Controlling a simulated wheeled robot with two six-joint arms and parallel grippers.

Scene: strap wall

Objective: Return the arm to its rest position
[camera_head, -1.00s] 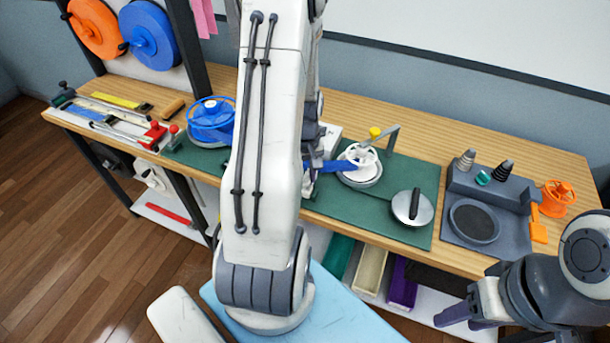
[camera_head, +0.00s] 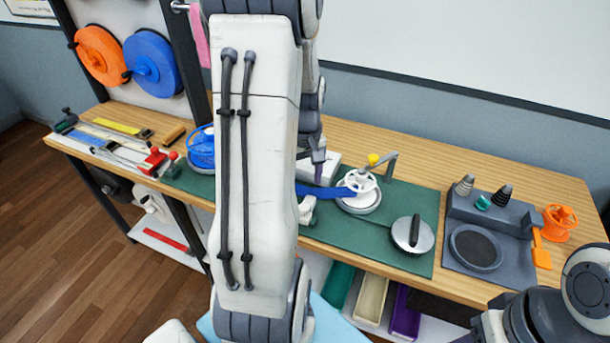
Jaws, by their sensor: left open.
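My left arm fills the middle of the head view and hides part of the bench. My left gripper (camera_head: 317,171) shows only partly at the arm's right edge, above the bench; it is open, and I see nothing held in it. A blue strap (camera_head: 326,192) runs from behind the arm to a white spool (camera_head: 359,181) on the green mat (camera_head: 370,230). A blue reel (camera_head: 201,148) is half hidden left of the arm. My right arm shows at the bottom right corner, with its gripper out of frame.
A round metal piece with a black handle (camera_head: 413,234) lies on the mat. A grey tray (camera_head: 474,246) with cones and an orange spool (camera_head: 559,222) are on the right. Tools lie on the left, below wall-hung orange (camera_head: 99,55) and blue (camera_head: 151,62) discs. Bins sit under the bench.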

